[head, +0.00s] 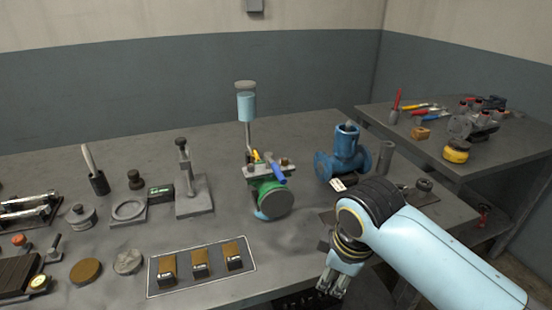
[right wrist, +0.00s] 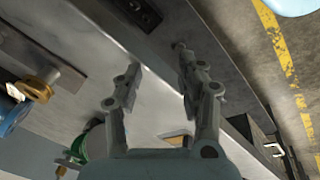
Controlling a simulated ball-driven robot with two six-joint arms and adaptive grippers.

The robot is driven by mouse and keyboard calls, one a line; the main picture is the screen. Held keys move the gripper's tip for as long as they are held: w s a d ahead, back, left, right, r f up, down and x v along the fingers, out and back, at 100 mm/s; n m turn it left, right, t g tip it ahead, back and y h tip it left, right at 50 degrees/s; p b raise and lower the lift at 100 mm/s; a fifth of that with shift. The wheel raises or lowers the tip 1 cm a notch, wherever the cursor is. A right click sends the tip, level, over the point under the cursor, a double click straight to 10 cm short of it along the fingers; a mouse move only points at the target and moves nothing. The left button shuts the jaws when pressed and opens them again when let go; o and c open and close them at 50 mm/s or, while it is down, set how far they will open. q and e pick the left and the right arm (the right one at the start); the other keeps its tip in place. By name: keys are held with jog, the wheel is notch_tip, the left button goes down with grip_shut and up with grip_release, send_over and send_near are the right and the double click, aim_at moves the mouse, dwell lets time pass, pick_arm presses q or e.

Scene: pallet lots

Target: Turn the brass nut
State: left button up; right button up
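A green-bodied fitting (head: 268,198) with a grey round face, a blue handle (head: 278,173) and small brass-coloured parts on top stands mid-bench. I cannot tell for certain which part is the brass nut. In the right wrist view, a brass-coloured round part (right wrist: 36,89) shows at the left edge, near a blue part (right wrist: 12,115). A bit of green (right wrist: 88,145) shows below it. My right gripper (head: 331,284) is at the bench's front edge, right of and nearer than the fitting. In the wrist view its fingers (right wrist: 157,64) are apart with nothing between them. My left gripper is out of view.
A blue flanged valve (head: 346,155) stands right of the fitting, close to my right arm. A press stand (head: 193,195) is left of it. A tray with several brown-topped blocks (head: 163,291) lies in front. A second bench (head: 400,125) is at right.

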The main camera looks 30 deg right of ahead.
jog(key=w+r+n, duration=0.1)
jog(key=w+n, duration=0.1)
jog(key=w, duration=0.1)
jog(key=w+d+r+n, duration=0.1)
jog(key=w, duration=0.1)
jog(key=w+r+n, duration=0.1)
jog(key=w+n, duration=0.1)
jog(key=w, duration=0.1)
jog(key=shift+w+d+r+n+p, duration=0.2)
jog(key=shift+w+d+n+p, duration=0.1)
jog(key=shift+w+d, duration=0.05)
jog(key=w+d+r+n+g, duration=0.1)
jog(key=w+d+r+n, duration=0.1)
jog(key=w+r+n, duration=0.4)
notch_tip(320, 180, up, 12)
jog(key=n+g+y+p, duration=0.1)
jog(key=n, duration=0.7)
send_over(285, 160)
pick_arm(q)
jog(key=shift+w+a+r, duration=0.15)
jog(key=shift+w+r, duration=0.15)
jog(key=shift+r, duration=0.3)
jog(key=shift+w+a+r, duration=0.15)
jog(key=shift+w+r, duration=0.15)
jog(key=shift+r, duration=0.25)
pick_arm(e)
notch_tip(285, 160, down, 11)
jog(key=shift+w+r, duration=0.1)
grip_shut()
